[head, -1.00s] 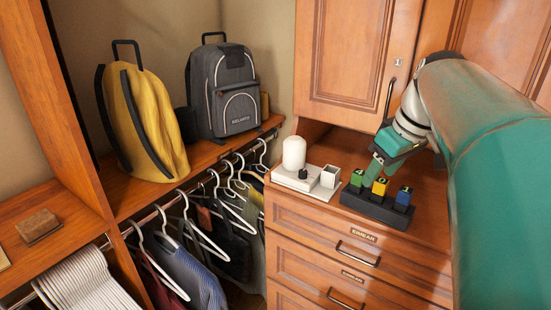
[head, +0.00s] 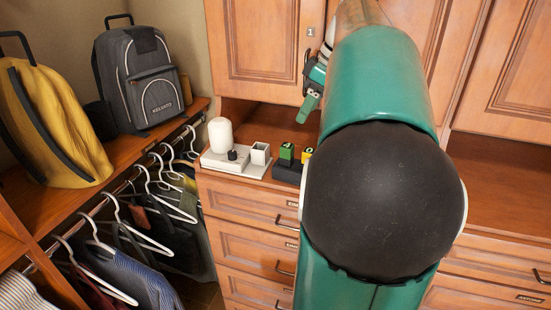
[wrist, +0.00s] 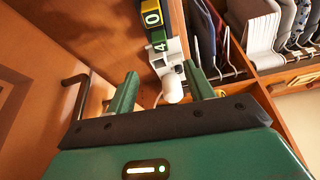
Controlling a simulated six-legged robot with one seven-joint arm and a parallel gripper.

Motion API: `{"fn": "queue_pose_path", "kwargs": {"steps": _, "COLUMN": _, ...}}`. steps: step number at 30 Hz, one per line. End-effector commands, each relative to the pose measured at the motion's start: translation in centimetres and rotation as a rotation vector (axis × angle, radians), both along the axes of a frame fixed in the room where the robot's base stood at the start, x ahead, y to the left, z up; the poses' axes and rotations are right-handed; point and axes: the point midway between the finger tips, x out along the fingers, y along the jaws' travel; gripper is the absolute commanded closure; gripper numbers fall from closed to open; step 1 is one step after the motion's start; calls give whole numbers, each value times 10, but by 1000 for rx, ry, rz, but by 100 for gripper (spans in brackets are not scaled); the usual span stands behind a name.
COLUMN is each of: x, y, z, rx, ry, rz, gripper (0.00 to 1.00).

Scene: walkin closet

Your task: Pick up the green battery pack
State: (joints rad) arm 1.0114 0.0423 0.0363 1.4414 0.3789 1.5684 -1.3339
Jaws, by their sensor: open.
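The green battery pack (head: 286,152) stands upright in a dark holder (head: 288,174) on the wooden counter. The yellow pack (head: 308,155) stands to its right, partly hidden by my arm. The blue pack is hidden in the head view. My gripper (head: 309,106) is open and empty, above the packs and apart from them. In the wrist view, my gripper (wrist: 163,88) shows both fingers spread, and the green pack (wrist: 158,41) lies beyond them near the top, close to the yellow pack (wrist: 152,18).
A white tray (head: 236,165) with a white rounded bottle (head: 220,134) and a small open box (head: 260,153) sits left of the holder. Cabinet doors (head: 264,50) rise behind the counter. Backpacks (head: 146,85) and hanging clothes are at left.

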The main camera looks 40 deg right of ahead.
Motion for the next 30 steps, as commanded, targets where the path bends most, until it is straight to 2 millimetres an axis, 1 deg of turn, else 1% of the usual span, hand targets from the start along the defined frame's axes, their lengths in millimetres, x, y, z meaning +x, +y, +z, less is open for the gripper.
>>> {"fn": "queue_pose_path", "kwargs": {"steps": 2, "x": -2, "y": -3, "z": 0, "rx": 1, "ry": -2, "rz": -1, "gripper": 47}}
{"fn": "queue_pose_path", "kwargs": {"steps": 5, "x": -2, "y": -4, "z": -4, "rx": 2, "ry": -2, "rz": -1, "gripper": 47}}
{"fn": "queue_pose_path", "kwargs": {"steps": 8, "x": 2, "y": -2, "z": -17, "rx": 4, "ry": -1, "rz": -2, "gripper": 47}}
{"fn": "queue_pose_path", "kwargs": {"steps": 12, "x": 11, "y": 1, "z": -43, "rx": 3, "ry": -1, "rz": -4, "gripper": 47}}
{"fn": "queue_pose_path", "kwargs": {"steps": 16, "x": 20, "y": 5, "z": -65, "rx": 3, "ry": -1, "rz": -3, "gripper": 47}}
{"fn": "queue_pose_path", "kwargs": {"steps": 18, "x": 24, "y": 6, "z": -73, "rx": 3, "ry": -1, "rz": -2, "gripper": 47}}
{"fn": "queue_pose_path", "kwargs": {"steps": 23, "x": 29, "y": 8, "z": -83, "rx": 1, "ry": -2, "rz": -2, "gripper": 47}}
{"fn": "queue_pose_path", "kwargs": {"steps": 26, "x": 34, "y": 12, "z": -94, "rx": 3, "ry": 0, "rz": 0, "gripper": 47}}
{"fn": "queue_pose_path", "kwargs": {"steps": 30, "x": 42, "y": 15, "z": -115, "rx": 4, "ry": -1, "rz": 0, "gripper": 47}}
